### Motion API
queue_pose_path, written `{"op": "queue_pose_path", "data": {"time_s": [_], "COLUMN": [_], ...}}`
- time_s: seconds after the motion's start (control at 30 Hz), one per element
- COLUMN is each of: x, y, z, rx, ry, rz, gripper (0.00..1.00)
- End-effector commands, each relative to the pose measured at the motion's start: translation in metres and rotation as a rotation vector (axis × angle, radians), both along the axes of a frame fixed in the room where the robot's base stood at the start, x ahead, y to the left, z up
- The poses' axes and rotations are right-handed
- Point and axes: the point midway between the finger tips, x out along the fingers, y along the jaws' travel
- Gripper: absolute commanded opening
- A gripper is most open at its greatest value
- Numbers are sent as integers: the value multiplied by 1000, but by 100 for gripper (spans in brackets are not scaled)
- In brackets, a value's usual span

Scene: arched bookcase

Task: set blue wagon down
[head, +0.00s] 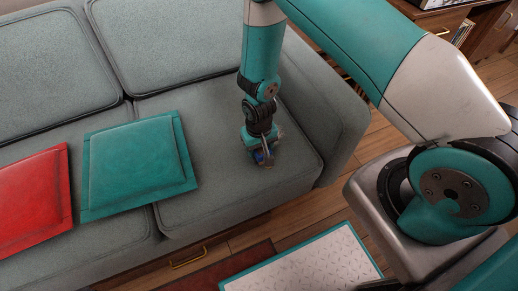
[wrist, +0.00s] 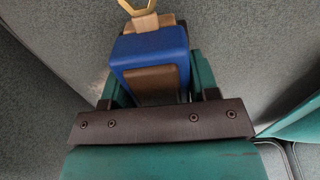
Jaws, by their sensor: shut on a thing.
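The blue wagon (wrist: 152,48) is a small blue block-shaped thing with a brown panel and a wooden piece with a yellow hook at its far end in the wrist view. My gripper (wrist: 155,85) is shut on it, with a teal finger on each side. In the head view my gripper (head: 259,155) points down at the right seat cushion of the grey sofa (head: 215,210). Only a small blue patch of the wagon (head: 259,156) shows there. I cannot tell whether the wagon touches the cushion.
A teal cushion (head: 138,165) and a red cushion (head: 35,198) lie on the sofa to the left. The sofa's armrest (head: 325,105) stands close on the right. Seat around my gripper is bare.

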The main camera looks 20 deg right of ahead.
Motion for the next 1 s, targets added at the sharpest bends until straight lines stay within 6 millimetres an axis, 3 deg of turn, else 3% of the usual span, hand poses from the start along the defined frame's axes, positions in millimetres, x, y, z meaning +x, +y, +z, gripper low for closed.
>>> {"op": "queue_pose_path", "data": {"time_s": [0.07,0.5,0.53,0.6,0.87,1.0], "x": [0,0,0,0,0,1], "y": [0,0,0,0,0,0], "z": [-9,-15,-14,-13,-13,-3], "rx": [0,0,0,0,0,1], "ry": [-1,-1,-1,-1,-1,-3], "rz": [0,0,0,0,0,0], "gripper": [29,29,62,78,80,80]}}
